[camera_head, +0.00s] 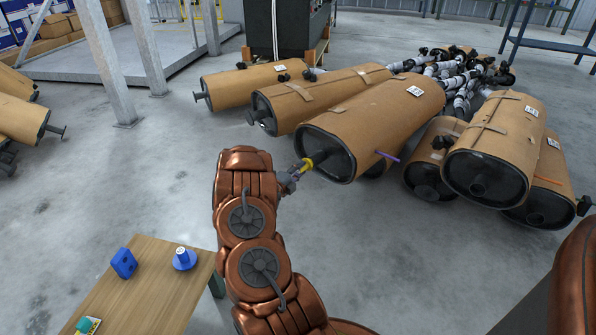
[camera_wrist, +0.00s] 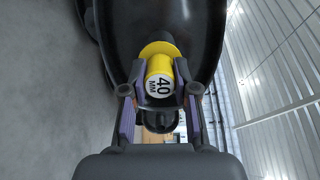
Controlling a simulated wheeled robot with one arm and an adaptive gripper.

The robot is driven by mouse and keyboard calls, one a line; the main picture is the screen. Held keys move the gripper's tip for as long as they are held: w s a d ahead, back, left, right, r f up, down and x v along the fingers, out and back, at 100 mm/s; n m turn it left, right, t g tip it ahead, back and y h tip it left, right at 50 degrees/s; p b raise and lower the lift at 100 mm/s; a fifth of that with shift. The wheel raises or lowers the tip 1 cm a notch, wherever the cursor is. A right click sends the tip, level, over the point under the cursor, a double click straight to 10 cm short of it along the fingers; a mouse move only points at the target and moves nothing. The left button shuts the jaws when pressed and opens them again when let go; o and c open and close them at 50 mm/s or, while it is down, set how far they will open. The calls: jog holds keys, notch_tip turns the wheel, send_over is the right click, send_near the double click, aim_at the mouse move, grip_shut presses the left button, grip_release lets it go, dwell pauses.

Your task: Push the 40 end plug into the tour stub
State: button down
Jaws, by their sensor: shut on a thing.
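The 40 end plug (camera_wrist: 159,66) is yellow with a white face marked "40 MM". My gripper (camera_wrist: 160,88) is shut on it, one finger on each side in the wrist view. The plug's wide yellow flange faces the black end of a muffler, close to a dark stub at its middle that is mostly hidden behind the plug. In the head view my gripper (camera_head: 296,173) holds the yellow plug (camera_head: 307,164) at the end of the nearest cardboard-wrapped muffler (camera_head: 385,115). I cannot tell whether the plug is inside the stub or only against it.
More wrapped mufflers lie right (camera_head: 497,140) and behind (camera_head: 310,95). A wooden table (camera_head: 150,295) at lower left holds a blue block (camera_head: 124,263) and a blue flanged piece (camera_head: 185,262).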

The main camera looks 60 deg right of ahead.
jog(key=shift+s+d, duration=0.15)
jog(key=shift+d, duration=0.45)
jog(key=c, duration=0.8)
grip_release()
jog(key=shift+a, duration=0.15)
jog(key=a, duration=1.1)
jog(key=shift+w+a, duration=0.3)
jog(key=shift+a, duration=0.1)
